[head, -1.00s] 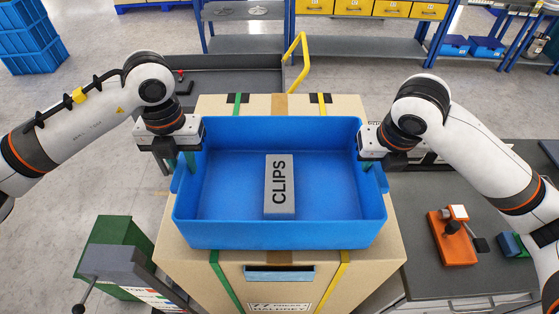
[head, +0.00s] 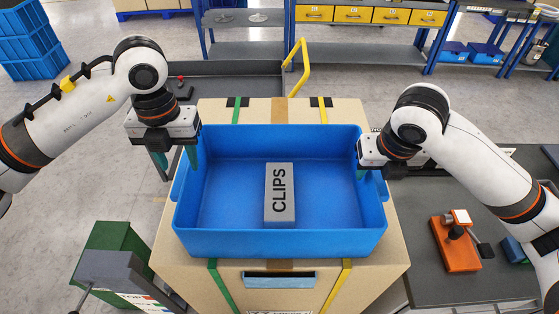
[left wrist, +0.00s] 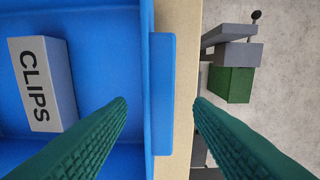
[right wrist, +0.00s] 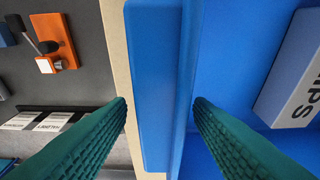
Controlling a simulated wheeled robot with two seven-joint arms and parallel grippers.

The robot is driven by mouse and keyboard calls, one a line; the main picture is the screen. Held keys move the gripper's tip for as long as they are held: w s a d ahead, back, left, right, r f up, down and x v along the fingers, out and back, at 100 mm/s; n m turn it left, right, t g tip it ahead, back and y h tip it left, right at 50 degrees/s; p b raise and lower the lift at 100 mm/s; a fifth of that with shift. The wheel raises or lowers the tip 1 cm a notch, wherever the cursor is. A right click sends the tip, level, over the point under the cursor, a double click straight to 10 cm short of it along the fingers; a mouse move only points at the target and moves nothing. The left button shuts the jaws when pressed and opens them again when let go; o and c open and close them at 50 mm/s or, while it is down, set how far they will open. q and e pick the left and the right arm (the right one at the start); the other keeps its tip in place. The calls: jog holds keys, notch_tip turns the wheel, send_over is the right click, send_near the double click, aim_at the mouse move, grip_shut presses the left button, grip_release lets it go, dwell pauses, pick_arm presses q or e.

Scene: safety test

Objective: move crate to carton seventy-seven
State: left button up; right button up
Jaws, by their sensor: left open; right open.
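The blue crate (head: 280,244) rests upright on top of a large cardboard carton (head: 185,262). A grey box marked CLIPS (head: 280,195) lies inside it. My left gripper (head: 175,164) is open above the crate's left side. In the left wrist view its fingers (left wrist: 160,105) are apart, one over the inside and one outside the side handle (left wrist: 161,95). My right gripper (head: 367,172) is open at the crate's right side. In the right wrist view its fingers (right wrist: 160,105) are apart, either side of the other handle flange (right wrist: 150,85). The carton's front label is cut off below.
A dark bench (head: 470,285) with an orange device (head: 455,250) stands on the right. A green box (head: 110,240) with a grey top stands at lower left. A dark cart (head: 235,85) with a yellow handle (head: 303,65) is behind the carton. Open floor lies left.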

jog(key=shift+r, duration=0.15)
pick_arm(q)
notch_tip(320, 180, up, 8)
jog(key=shift+r, duration=0.15)
pick_arm(e)
jog(key=v, duration=1.1)
jog(key=shift+r, duration=0.3)
jog(key=shift+s, duration=0.1)
